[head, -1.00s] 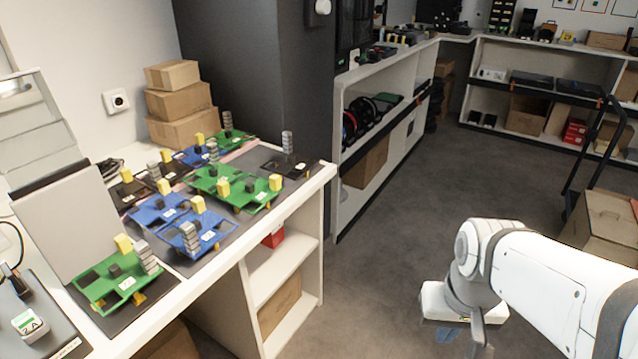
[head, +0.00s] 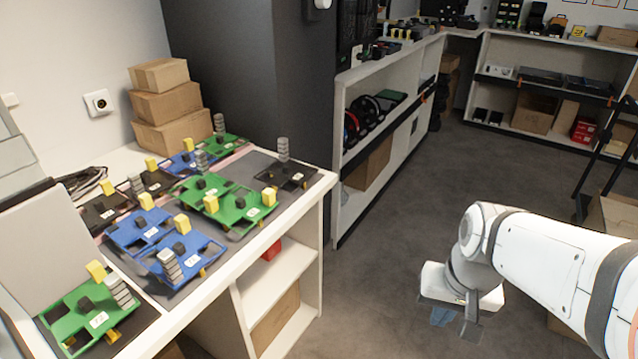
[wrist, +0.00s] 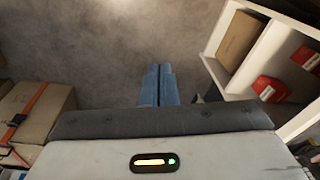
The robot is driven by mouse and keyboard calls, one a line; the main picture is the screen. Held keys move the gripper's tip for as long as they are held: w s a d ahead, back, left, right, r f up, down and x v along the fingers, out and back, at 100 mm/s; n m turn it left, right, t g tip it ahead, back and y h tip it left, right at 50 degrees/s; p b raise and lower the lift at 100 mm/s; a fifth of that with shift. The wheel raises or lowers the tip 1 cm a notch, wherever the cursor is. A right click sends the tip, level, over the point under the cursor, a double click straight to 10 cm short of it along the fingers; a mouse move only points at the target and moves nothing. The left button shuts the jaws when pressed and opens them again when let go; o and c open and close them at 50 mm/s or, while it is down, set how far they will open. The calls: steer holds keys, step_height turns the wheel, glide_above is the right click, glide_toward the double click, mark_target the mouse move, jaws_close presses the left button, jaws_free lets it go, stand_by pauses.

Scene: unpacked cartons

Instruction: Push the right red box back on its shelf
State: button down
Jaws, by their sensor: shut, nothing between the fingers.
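In the wrist view two red boxes with white labels sit in the white shelf unit at the right: one nearer the middle (wrist: 269,88), the other farther right (wrist: 306,58), cut by the picture edge. In the head view one red box (head: 271,251) shows under the bench top, partly hidden; I cannot tell which of the two it is. The shelf unit (head: 279,281) is open at the front. My gripper (head: 441,316) is over the floor, to the right of and apart from the shelf. In the wrist view its blue fingers (wrist: 159,85) are together and empty.
A brown carton (wrist: 240,42) stands in the shelf unit beside the red boxes. The bench top carries green and blue boards and stacked cartons (head: 160,90). A taped carton (wrist: 35,110) is at the left in the wrist view. Grey floor (head: 385,240) between is clear.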

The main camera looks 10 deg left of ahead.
steer(key=w+a+f+m+y+b, duration=0.1)
steer(key=w+a+f+m+y, duration=0.15)
steer(key=w+a, duration=0.4)
steer(key=w+a+f+m+y+b, duration=0.1)
steer(key=w+a+f+m+y, duration=0.2)
steer(key=w+a, duration=0.35)
steer(key=m+t+y+b, duration=0.25)
steer(key=m+b, duration=0.35)
steer(key=m, duration=1.1)
glide_toward(274, 257)
steer(key=f, duration=0.3)
steer(key=shift+s+f+h, duration=0.3)
steer(key=shift+f, duration=0.05)
steer(key=a, duration=0.1)
steer(key=w+a, duration=0.1)
steer(key=a, duration=0.1)
steer(key=shift+w+f, duration=0.2)
steer(key=shift+w, duration=0.1)
steer(key=shift+w+a+r, duration=0.1)
steer(key=shift+w+a, duration=0.2)
steer(key=shift+a, duration=0.2)
